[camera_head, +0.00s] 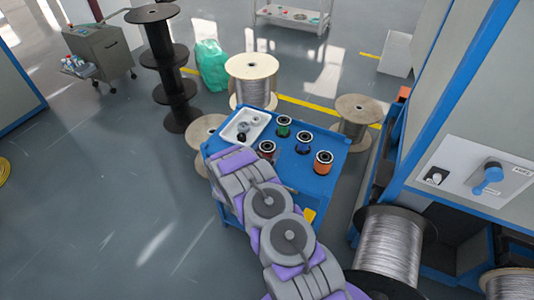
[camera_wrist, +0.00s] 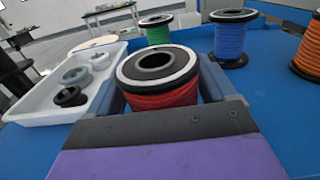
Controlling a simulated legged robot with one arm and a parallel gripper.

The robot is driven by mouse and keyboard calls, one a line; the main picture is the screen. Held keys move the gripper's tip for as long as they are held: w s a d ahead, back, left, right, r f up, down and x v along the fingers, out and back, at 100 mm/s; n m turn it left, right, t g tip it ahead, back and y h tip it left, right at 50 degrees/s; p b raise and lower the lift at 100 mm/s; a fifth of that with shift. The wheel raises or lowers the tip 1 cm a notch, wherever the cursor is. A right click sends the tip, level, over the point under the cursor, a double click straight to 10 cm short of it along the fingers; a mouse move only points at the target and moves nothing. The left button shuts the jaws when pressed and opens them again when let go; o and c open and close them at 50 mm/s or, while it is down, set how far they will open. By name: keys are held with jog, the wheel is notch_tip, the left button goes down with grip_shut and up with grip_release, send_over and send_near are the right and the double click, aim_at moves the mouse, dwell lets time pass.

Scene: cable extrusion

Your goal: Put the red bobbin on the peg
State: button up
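The red bobbin (camera_head: 267,148) stands upright on the blue table top. In the wrist view the red bobbin (camera_wrist: 160,92) has a dark top flange with a pale ring and a centre hole. My gripper (camera_wrist: 160,85) is around it, one blue-grey finger on each side. The fingers look wide apart, and I see no clear contact with the red winding. In the head view my purple and grey arm hides the fingers. I cannot make out a peg in either view.
Green (camera_head: 283,126), blue (camera_head: 304,142) and orange (camera_head: 323,162) bobbins stand nearby on the blue table (camera_head: 245,165). A white tray (camera_head: 233,136) with small parts is left of the red bobbin. Large spools surround the table, and a grey machine (camera_head: 465,130) stands at right.

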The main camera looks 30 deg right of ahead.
jog(key=c, duration=0.8)
jog(key=shift+c, duration=0.2)
jog(key=shift+r, duration=0.15)
